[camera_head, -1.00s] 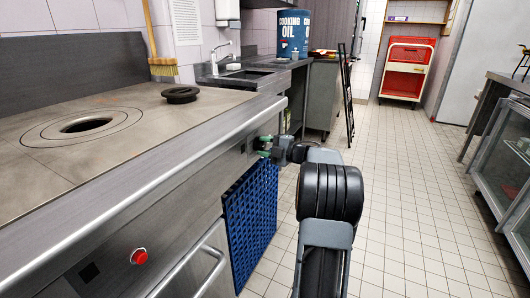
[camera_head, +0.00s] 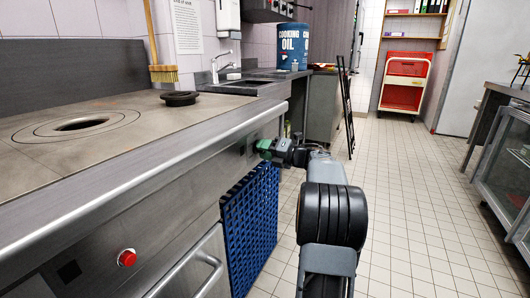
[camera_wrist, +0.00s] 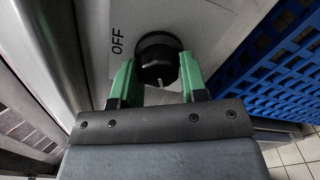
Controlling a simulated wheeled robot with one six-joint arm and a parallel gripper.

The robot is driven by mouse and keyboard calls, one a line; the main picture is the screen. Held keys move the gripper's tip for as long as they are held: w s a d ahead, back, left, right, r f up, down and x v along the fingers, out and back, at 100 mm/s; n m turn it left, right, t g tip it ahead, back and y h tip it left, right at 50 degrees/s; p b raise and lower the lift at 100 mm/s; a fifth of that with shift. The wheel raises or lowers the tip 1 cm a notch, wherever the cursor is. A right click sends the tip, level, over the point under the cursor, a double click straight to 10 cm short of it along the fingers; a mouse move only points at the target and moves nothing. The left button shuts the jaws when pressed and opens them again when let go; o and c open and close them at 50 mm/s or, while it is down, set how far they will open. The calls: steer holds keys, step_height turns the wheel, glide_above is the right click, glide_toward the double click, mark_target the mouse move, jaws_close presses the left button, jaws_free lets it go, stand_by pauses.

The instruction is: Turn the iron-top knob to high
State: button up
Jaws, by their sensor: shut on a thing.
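The black iron-top knob (camera_wrist: 158,62) sits on the steel front panel in the wrist view, with a light mark on its lower part. The word OFF is printed on the panel to its left. My gripper (camera_wrist: 158,72) has its green fingers on either side of the knob, shut on it. In the head view my gripper (camera_head: 265,148) is at the front panel below the iron top (camera_head: 90,123). The knob is hidden there behind the fingers.
A blue grid mat (camera_head: 250,220) hangs on the front close below my gripper. A red button (camera_head: 127,258) is on the panel at lower left. A dark round lid (camera_head: 179,98) lies on the cooktop. The tiled floor at right is clear.

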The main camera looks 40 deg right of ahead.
steer(key=shift+w+a+r+n, duration=0.15)
steer(key=shift+r+n, duration=0.1)
steer(key=shift+n, duration=0.15)
steer(key=o, duration=0.9)
steer(key=shift+w+f, duration=0.1)
steer(key=shift+f, duration=0.05)
steer(key=p+v, duration=0.4)
steer(key=v, duration=1)
